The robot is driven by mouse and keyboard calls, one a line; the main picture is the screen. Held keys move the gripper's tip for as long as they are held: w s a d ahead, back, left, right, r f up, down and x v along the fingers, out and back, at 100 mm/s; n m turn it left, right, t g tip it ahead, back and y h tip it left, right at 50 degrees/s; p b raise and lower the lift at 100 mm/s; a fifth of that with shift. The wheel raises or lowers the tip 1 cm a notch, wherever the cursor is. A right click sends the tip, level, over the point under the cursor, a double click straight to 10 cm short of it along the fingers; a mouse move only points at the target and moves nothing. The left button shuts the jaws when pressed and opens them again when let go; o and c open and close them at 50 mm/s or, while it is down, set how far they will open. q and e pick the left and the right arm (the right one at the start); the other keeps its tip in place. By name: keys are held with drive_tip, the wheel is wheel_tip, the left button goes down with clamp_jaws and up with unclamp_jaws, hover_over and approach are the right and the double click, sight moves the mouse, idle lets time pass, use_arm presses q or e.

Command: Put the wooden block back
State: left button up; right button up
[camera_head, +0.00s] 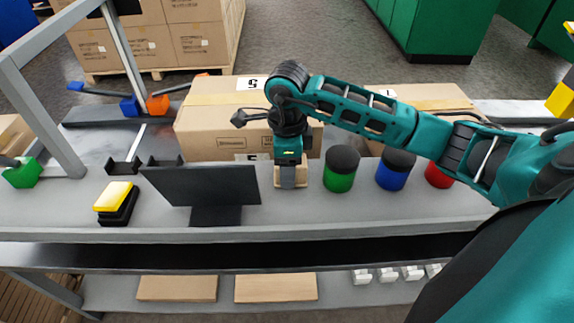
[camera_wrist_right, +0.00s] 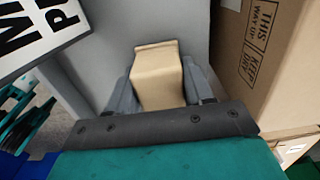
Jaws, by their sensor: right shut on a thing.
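The wooden block (camera_wrist_right: 158,75) is light tan and sits between the two grey fingers of my right gripper (camera_wrist_right: 160,92) in the right wrist view. In the head view my right gripper (camera_head: 289,178) points down at the grey bench, behind its front edge and right of the black monitor. The block (camera_head: 278,177) shows there only in part, around the fingers. The gripper is shut on the block. I cannot tell whether the block touches the bench. My left gripper is not in view.
Cardboard boxes (camera_head: 225,122) stand close behind my right gripper. A green black-topped canister (camera_head: 339,180) is just right of it, then a blue one (camera_head: 392,178) and a red one (camera_head: 438,176). The monitor (camera_head: 205,187) and a yellow-black item (camera_head: 115,200) are left.

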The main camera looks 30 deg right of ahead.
drive_tip(key=shift+f, duration=0.15)
drive_tip(key=o, duration=0.9)
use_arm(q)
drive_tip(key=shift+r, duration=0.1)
use_arm(e)
drive_tip(key=shift+o, duration=0.2)
drive_tip(key=shift+r, duration=0.2)
drive_tip(key=shift+r, duration=0.35)
use_arm(q)
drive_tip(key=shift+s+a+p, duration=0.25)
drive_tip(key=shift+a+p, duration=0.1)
drive_tip(key=shift+p, duration=0.4)
use_arm(e)
wheel_tip(320, 180, up, 11)
drive_tip(key=shift+r, duration=0.15)
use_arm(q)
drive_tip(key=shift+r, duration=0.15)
